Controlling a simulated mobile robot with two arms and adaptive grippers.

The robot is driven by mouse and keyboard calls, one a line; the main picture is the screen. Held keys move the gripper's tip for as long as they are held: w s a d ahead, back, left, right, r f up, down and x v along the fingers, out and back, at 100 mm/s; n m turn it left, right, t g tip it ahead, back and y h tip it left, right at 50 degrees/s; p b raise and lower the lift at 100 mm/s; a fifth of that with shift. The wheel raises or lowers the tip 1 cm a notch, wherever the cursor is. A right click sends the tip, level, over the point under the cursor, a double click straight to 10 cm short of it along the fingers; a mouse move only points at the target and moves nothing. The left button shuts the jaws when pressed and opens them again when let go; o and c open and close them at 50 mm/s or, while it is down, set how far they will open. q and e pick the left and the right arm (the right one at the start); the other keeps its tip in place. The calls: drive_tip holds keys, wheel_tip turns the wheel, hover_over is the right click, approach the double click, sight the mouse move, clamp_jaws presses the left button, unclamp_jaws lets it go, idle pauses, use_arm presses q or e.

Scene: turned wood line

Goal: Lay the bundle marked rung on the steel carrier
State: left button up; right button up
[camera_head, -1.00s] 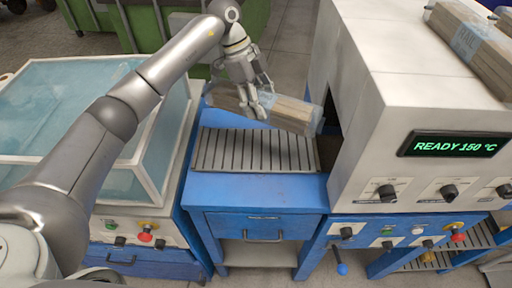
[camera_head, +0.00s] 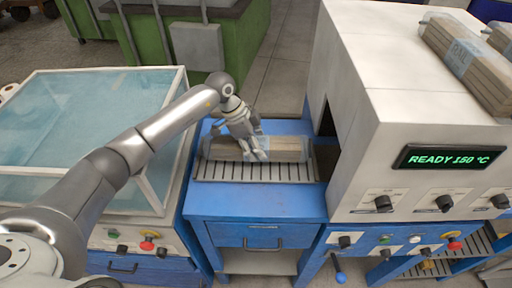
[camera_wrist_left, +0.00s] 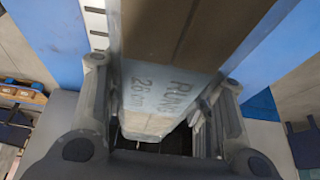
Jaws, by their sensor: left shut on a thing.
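The wooden bundle marked rung (camera_head: 285,149) lies level along the steel carrier (camera_head: 250,172), a slatted grey grate on the blue table. It appears to touch the slats or sit just above them; I cannot tell which. My left gripper (camera_head: 250,152) is shut on the bundle near its middle, from above. In the left wrist view the bundle (camera_wrist_left: 190,35) runs between the two fingers, and its pale label reads RUNG 26 mm. My right gripper is not in view.
A white machine (camera_head: 365,100) with a dark opening and a READY 150 °C display stands right of the carrier. Other wrapped bundles (camera_head: 465,55) lie on top of it. A glass-lidded box (camera_head: 80,120) stands left. The blue table front (camera_head: 258,205) is clear.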

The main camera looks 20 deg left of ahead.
use_arm(q)
drive_tip(key=shift+f, duration=0.85)
drive_tip(key=o, duration=1.4)
drive_tip(key=shift+c, duration=0.2)
drive_tip(key=b+v, duration=0.2)
drive_tip(key=v, duration=1)
drive_tip(key=shift+a, duration=0.1)
